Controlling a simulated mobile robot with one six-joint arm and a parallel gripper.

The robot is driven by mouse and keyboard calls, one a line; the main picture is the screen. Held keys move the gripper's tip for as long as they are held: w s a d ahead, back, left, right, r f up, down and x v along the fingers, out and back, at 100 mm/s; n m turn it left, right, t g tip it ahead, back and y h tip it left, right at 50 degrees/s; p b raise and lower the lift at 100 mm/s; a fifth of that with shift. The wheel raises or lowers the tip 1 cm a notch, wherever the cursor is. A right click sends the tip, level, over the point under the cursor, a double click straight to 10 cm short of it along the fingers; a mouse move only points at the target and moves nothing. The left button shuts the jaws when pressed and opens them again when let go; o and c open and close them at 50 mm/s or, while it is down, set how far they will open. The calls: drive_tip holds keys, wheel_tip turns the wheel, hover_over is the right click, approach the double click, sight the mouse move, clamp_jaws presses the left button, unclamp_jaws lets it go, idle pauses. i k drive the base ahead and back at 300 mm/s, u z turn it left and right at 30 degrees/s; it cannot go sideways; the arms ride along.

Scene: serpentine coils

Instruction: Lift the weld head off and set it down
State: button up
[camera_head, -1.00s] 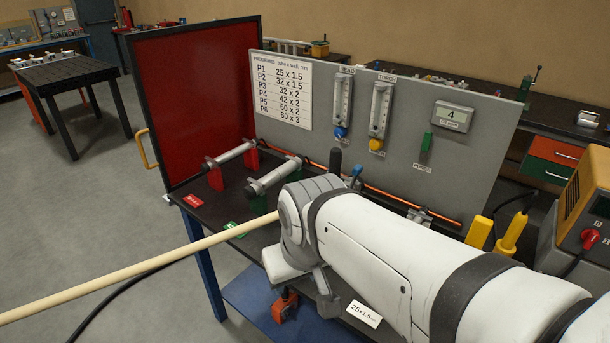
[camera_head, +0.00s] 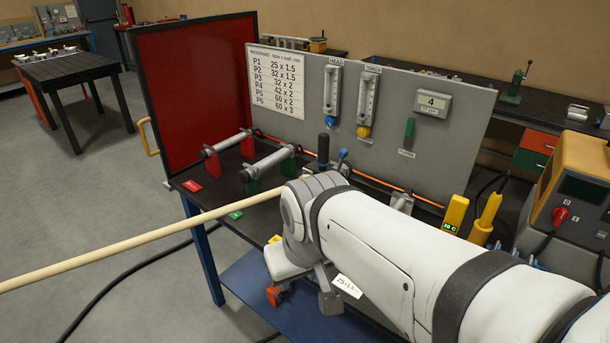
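An upright black handle (camera_head: 323,150) with a small blue lever (camera_head: 342,158) beside it rises behind my arm. It may belong to the weld head, but its lower part is hidden and I cannot tell for certain. A long beige tube (camera_head: 130,241) runs from the left edge of the picture to my arm, where its far end is lost to view. My white arm (camera_head: 370,240) reaches over the front of the bench.
The black-topped bench (camera_head: 235,190) carries rollers on red and green stands. A red screen (camera_head: 190,90) closes its left end. A grey panel (camera_head: 380,130) with gauges stands along the back. A yellow box (camera_head: 570,200) is at right. A black cable lies on the floor.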

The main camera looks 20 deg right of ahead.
sight(318, 166)
drive_tip(key=z, duration=0.3)
drive_tip(key=k, duration=0.25)
drive_tip(key=u, duration=2.05)
drive_tip(key=i, duration=1.5)
drive_tip(key=z, duration=3.4)
drive_tip(key=i, duration=1)
